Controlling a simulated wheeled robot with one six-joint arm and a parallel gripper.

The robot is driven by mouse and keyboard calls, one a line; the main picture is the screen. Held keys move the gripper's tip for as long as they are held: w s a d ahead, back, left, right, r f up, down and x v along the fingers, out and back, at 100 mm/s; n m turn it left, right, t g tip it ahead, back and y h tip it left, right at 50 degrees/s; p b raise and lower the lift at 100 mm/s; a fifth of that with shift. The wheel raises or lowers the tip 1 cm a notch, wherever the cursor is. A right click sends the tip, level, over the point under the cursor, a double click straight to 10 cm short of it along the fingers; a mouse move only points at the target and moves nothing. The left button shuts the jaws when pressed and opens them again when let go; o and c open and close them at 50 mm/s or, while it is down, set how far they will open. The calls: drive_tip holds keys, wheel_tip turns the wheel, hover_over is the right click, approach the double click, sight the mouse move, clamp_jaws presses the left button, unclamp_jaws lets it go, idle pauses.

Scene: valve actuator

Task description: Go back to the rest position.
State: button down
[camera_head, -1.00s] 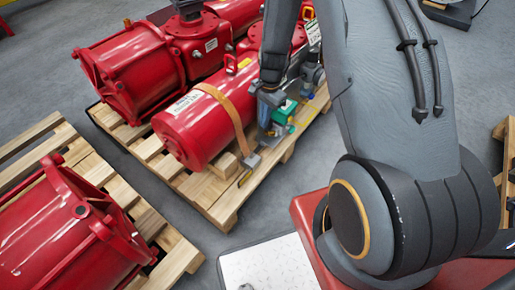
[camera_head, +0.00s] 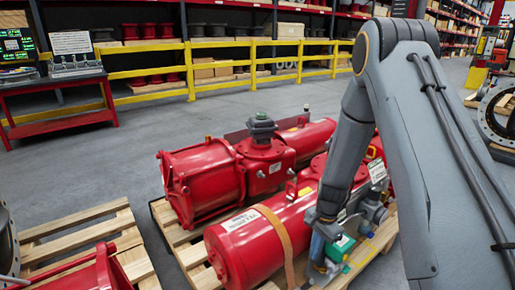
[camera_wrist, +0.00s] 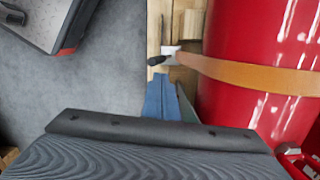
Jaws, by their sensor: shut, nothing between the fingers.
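My gripper (camera_head: 317,262) hangs low beside the near red valve actuator (camera_head: 246,252), close to its small fittings and a green part (camera_head: 341,246). In the wrist view, its blue fingers (camera_wrist: 168,101) are together with nothing between them, over the pallet edge beside the red cylinder (camera_wrist: 240,45). An orange strap (camera_wrist: 262,74) runs around that cylinder, with a metal buckle (camera_wrist: 170,54) just ahead of the fingertips. Whether the fingers touch the pallet or strap is unclear. My arm crosses the right side of the head view.
A second red actuator (camera_head: 205,180) lies behind the near one on the wooden pallet (camera_head: 165,219). Another pallet (camera_head: 75,228) stands at left. A yellow railing (camera_head: 222,58) and a red workbench (camera_head: 60,95) are behind. Grey floor between them is clear.

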drive_tip(key=s+a+r+n, duration=0.4)
drive_tip(key=r, duration=0.6)
drive_tip(key=s+a+r+n, duration=0.3)
drive_tip(key=s+a+r, duration=0.1)
drive_tip(key=r, duration=0.5)
drive_tip(key=s+a+r+n+p, duration=0.1)
drive_tip(key=s+r+n, duration=0.4)
drive_tip(key=s, duration=0.4)
drive_tip(key=s+a+r+n, duration=0.2)
drive_tip(key=s+r+n, duration=0.1)
drive_tip(key=s+r, duration=0.5)
drive_tip(key=d+r+m+h+p, duration=0.1)
drive_tip(key=d+r+p, duration=0.5)
drive_tip(key=p, duration=0.8)
drive_tip(key=shift+s+d+r+m, duration=0.2)
drive_tip(key=shift+d+m, duration=0.6)
drive_tip(key=shift+d, duration=0.2)
drive_tip(key=shift+a, duration=0.1)
